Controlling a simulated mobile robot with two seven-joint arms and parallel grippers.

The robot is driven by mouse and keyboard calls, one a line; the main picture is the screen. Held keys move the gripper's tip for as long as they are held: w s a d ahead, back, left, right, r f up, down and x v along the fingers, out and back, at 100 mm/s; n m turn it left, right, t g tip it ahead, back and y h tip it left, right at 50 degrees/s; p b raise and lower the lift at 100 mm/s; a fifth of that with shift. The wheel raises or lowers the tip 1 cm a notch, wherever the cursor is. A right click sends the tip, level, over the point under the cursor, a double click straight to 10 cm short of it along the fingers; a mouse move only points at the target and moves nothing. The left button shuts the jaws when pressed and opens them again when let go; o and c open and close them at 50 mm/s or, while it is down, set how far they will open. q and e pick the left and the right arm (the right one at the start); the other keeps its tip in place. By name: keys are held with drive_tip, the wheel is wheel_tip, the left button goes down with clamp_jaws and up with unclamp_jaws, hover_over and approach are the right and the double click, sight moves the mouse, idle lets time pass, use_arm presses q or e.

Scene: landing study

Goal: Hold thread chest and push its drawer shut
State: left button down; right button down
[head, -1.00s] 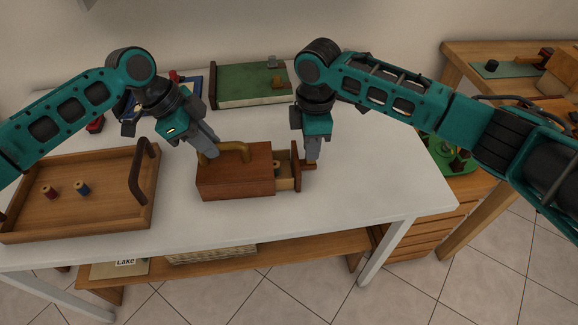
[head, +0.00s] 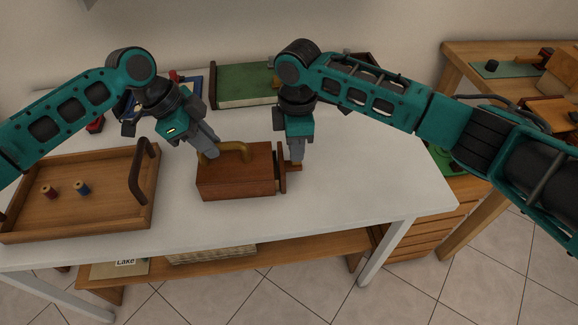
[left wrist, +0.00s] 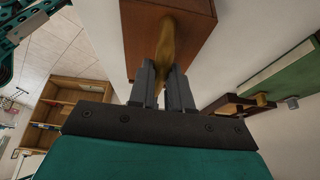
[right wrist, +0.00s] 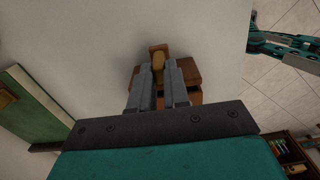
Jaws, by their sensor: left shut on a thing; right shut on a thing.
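The thread chest (head: 237,175) is a reddish-brown wooden box with a curved brass handle (head: 240,152) on top, standing on the white table. Its drawer (head: 282,168) faces right and stands out by a narrow gap. My left gripper (head: 212,153) is shut on the left part of the brass handle; the left wrist view shows the handle (left wrist: 168,45) between the fingers. My right gripper (head: 296,162) is at the drawer front, shut on its small wooden pull (right wrist: 158,64). The drawer's inside is hidden.
A wooden tray (head: 110,205) with a red spool (head: 48,192) and a blue spool (head: 83,188) lies left of the chest. The white table (head: 350,190) is clear to the right and in front.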

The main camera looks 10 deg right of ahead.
drive_tip(key=shift+a, duration=0.55)
drive_tip(key=c, duration=1)
unclamp_jaws()
drive_tip(key=shift+d, duration=0.1)
drive_tip(key=shift+c, duration=0.2)
drive_tip(key=shift+r, duration=0.1)
wheel_tip(320, 180, up, 12)
